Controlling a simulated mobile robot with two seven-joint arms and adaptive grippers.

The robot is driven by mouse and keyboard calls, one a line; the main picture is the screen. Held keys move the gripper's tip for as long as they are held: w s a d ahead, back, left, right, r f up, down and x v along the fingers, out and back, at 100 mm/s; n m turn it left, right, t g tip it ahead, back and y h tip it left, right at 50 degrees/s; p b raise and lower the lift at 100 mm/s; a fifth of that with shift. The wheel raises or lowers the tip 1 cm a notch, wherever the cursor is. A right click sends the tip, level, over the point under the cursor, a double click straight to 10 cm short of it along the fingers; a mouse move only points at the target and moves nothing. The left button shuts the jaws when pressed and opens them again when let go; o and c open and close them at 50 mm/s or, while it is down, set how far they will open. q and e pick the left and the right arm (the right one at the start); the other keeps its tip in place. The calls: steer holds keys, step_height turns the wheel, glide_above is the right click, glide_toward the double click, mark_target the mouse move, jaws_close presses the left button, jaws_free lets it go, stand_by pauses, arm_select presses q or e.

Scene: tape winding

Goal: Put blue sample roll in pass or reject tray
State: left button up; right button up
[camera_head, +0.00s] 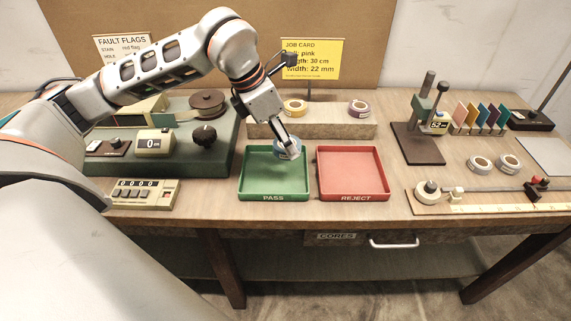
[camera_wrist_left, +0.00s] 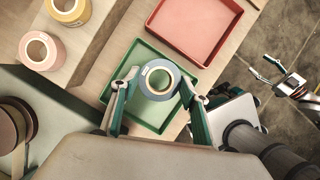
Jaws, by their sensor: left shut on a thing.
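The blue sample roll (camera_wrist_left: 159,96), a blue ring with a pale core, is held between the fingers of my left gripper (camera_head: 288,147). In the head view the roll (camera_head: 283,155) is partly covered by the fingers and is over the back right part of the green PASS tray (camera_head: 274,197). The wrist view shows the tray's floor around and beneath it; the exact height is hard to tell. The red REJECT tray (camera_head: 353,170) is empty, just right of the PASS tray. My right gripper (camera_wrist_left: 272,72) shows only in the wrist view, apart-fingered and empty, off to the right.
A green winding machine (camera_head: 220,150) stands at left. Two white-grey rolls (camera_head: 480,165) and a measuring rail (camera_head: 490,197) lie at right.

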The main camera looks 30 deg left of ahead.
arm_select(q)
step_height(320, 180, down, 4)
steer(key=shift+r, duration=0.15)
steer(key=shift+f+b, duration=0.45)
steer(key=shift+f, duration=1.5)
steer(key=shift+f, duration=0.15)
steer(key=o, duration=1)
